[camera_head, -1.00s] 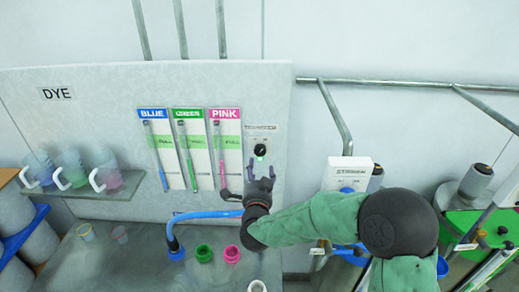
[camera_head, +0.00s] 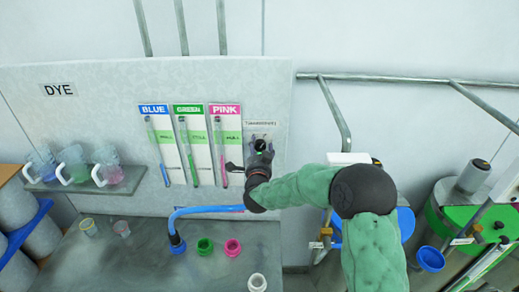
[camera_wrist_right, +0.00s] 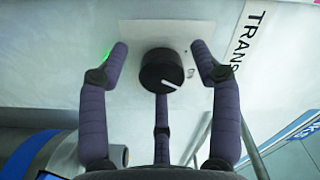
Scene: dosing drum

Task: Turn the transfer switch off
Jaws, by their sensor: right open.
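The transfer switch is a round black knob (camera_head: 260,145) with a white pointer line, on a pale plate under the TRANSFER label (camera_head: 261,124) on the dye panel. It also shows in the right wrist view, where the knob (camera_wrist_right: 162,71) sits between the fingers and its white line points down to the right. A green light glows beside it, partly behind the left finger. My right gripper (camera_wrist_right: 160,65) is open, its purple fingers around the knob with visible gaps on both sides. In the head view the right gripper (camera_head: 262,152) covers the lower plate. My left gripper is not in view.
The BLUE, GREEN and PINK gauges (camera_head: 190,140) are just left of the switch. A blue hose (camera_head: 205,209) arches below, near the green cap (camera_head: 205,246) and pink cap (camera_head: 232,247). Jugs (camera_head: 72,165) stand on the left shelf. A pipe (camera_head: 400,80) runs along the right wall.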

